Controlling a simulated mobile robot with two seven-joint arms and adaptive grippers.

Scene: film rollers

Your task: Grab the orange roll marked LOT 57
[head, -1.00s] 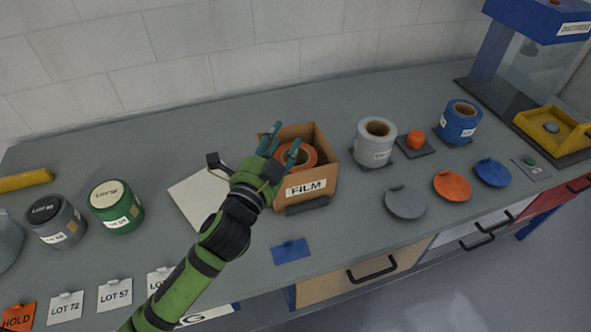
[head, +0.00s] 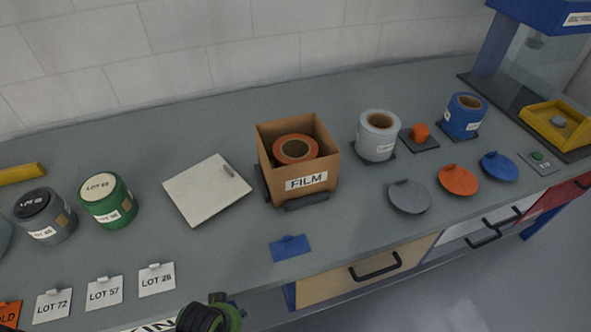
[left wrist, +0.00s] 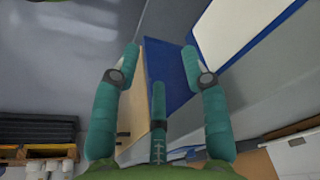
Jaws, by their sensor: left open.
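An orange roll (head: 295,149) with a brown core sits in the open cardboard box marked FILM (head: 268,176) in the head view. No lot mark can be read on it; its sides are mostly hidden by the box. A card reading LOT 57 (head: 104,293) lies near the bench's front edge at lower left. My left gripper (left wrist: 160,62) is open and empty in the left wrist view, pointing toward the bench front and floor, away from the box. Only a dark part of my left arm shows at the bottom of the head view. My right gripper is out of view.
A grey-white roll (head: 377,136) and a blue roll (head: 462,116) stand right of the box, with discs before them. Green (head: 108,202) and grey (head: 45,216) canisters stand left. A white pad (head: 205,190) lies beside the box. The bench between box and front edge is mostly clear.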

